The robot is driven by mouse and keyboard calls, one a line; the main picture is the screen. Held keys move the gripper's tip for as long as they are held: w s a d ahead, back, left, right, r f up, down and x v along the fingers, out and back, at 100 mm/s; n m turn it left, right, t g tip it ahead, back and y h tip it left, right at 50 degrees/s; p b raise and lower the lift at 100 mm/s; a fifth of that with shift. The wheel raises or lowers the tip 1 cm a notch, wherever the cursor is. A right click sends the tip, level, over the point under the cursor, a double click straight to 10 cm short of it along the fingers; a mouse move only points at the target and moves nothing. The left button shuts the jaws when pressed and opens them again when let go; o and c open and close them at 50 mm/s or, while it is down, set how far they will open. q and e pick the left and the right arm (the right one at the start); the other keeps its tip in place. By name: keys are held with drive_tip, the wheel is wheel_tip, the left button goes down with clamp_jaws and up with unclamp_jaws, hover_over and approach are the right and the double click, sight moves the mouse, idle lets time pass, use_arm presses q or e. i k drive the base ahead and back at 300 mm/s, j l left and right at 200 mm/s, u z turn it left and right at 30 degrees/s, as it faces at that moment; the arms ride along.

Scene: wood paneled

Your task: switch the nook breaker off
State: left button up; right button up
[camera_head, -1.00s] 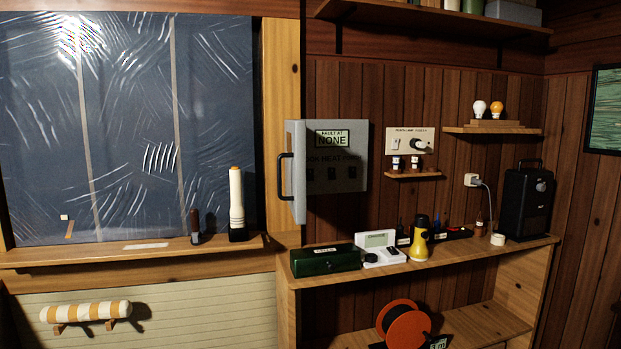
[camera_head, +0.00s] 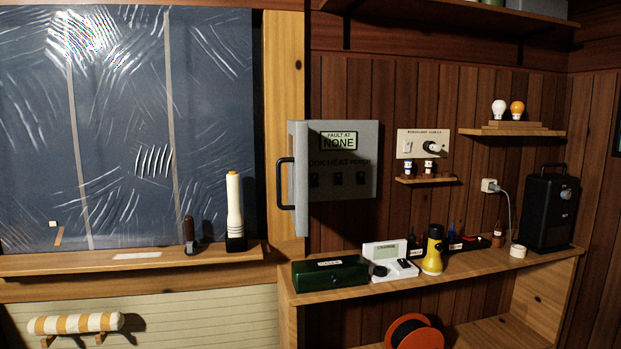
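A grey breaker box (camera_head: 367,136) hangs on the wood-panelled wall right of the window post. Its door (camera_head: 301,180) stands open to the left, with a dark handle (camera_head: 281,183). Inside are a label reading "FAULT AT NONE" and a row of three dark breakers under lettering that seems to read NOOK, HEAT and PORCH. The nook breaker (camera_head: 314,180) looks to be the leftmost one, partly in shadow; its switch position is too small to tell. Neither of my grippers is in view.
Below the box, a shelf (camera_head: 455,277) holds a green case (camera_head: 330,273), a white device (camera_head: 388,262), a yellow flashlight (camera_head: 432,254) and a black speaker-like unit (camera_head: 550,210). A window ledge (camera_head: 100,262) juts out at left. The space before the box looks clear.

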sight(314, 181)
drive_tip(key=i+l+u, duration=0.15)
drive_tip(key=i+l, duration=0.2)
drive_tip(key=i, duration=0.3)
drive_tip(key=i+l+u, duration=0.15)
drive_tip(key=i+l, duration=0.25)
drive_tip(key=i, duration=0.25)
drive_tip(key=i+l+u, duration=0.15)
drive_tip(key=i+l, duration=0.3)
drive_tip(key=i, duration=0.15)
drive_tip(key=k+j, duration=0.2)
drive_tip(key=j, duration=0.25)
drive_tip(key=z, duration=0.05)
